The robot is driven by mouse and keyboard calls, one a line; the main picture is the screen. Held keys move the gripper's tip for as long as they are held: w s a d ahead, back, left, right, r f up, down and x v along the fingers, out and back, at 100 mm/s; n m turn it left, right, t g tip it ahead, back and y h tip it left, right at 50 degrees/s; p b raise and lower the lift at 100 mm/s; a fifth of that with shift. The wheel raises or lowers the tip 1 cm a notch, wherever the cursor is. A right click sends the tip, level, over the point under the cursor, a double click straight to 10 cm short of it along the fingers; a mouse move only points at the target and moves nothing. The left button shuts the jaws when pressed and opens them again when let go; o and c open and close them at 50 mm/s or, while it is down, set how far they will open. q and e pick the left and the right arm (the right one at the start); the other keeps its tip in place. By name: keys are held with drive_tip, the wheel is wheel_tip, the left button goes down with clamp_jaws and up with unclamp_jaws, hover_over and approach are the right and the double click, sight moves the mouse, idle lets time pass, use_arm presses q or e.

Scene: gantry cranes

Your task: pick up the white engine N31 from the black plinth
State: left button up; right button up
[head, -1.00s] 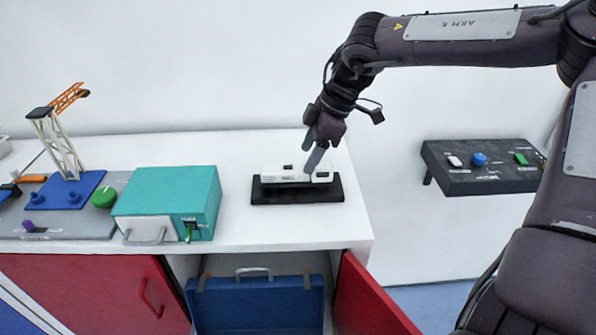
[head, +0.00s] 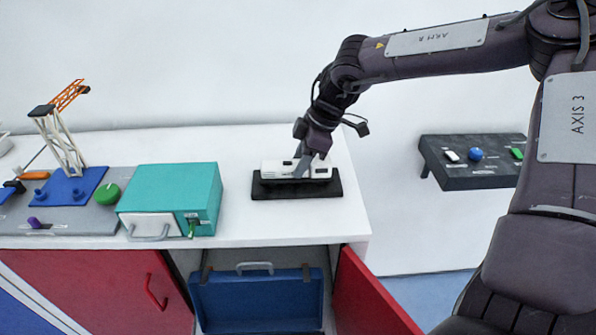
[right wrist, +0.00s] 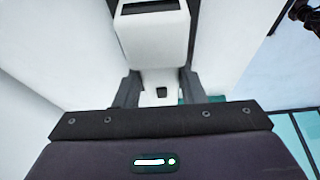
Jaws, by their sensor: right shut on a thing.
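The white engine N31 (head: 318,171) sits on the black plinth (head: 297,190) at the right part of the white counter. My right gripper (head: 303,166) comes down onto the engine from above and is shut on its middle. In the right wrist view the white engine (right wrist: 157,45) runs up the picture between the two dark fingers of my right gripper (right wrist: 158,88). The engine still appears to rest on the plinth. My left gripper does not show in either view.
A teal box (head: 172,186) stands left of the plinth. A blue crane base with an orange-topped tower (head: 62,138) is farther left. Below, a blue case (head: 257,300) sits between red doors (head: 366,298). A dark button panel (head: 474,161) is at the right.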

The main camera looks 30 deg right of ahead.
drive_tip(key=shift+c, duration=0.6)
drive_tip(key=shift+r, duration=0.1)
